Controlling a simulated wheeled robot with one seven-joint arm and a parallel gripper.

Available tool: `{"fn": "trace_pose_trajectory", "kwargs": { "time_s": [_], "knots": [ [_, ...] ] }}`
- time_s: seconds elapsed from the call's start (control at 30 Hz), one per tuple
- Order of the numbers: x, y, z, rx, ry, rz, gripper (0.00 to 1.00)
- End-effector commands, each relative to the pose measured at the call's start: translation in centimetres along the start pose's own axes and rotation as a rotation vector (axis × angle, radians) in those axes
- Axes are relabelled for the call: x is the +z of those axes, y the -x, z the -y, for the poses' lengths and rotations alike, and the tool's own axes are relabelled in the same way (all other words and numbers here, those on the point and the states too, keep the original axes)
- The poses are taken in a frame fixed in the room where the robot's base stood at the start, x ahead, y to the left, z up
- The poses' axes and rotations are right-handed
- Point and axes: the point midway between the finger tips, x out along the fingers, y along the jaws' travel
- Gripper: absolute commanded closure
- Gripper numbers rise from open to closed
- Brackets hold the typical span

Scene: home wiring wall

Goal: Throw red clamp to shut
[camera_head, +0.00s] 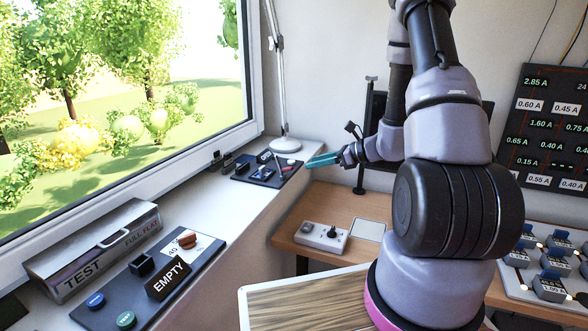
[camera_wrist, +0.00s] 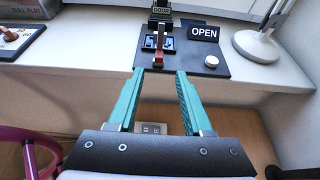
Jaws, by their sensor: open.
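The red clamp (camera_wrist: 167,48) is a small upright lever with a red handle on a dark panel (camera_wrist: 211,68). In the wrist view it stands ahead of my gripper (camera_wrist: 166,76), roughly in line with the gap between the teal fingers. The fingers are apart with nothing between them, short of the panel's front edge. An OPEN sign (camera_wrist: 204,34) stands right of the clamp. In the head view the panel (camera_head: 242,178) lies on the sill, and my gripper (camera_head: 323,160) is at its right side. The clamp is too small there to judge its angle.
A white knob (camera_wrist: 211,61) sits right of the clamp, and a lamp base (camera_wrist: 256,46) stands further right. Another panel marked EMPTY (camera_head: 168,278) and a TEST box (camera_head: 95,252) lie nearer on the sill.

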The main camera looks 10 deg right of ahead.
Motion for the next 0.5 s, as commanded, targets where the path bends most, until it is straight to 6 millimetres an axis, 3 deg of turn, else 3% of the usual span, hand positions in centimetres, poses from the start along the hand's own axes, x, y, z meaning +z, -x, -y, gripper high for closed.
{"fn": "trace_pose_trajectory", "kwargs": {
  "time_s": [0.3, 0.5],
  "knots": [
    [0.0, -6.1, -0.2, 0.006, 0.002, -0.001, 0.50],
    [0.0, -8.4, -0.2, 0.004, 0.002, -0.001, 0.50]
  ]
}}
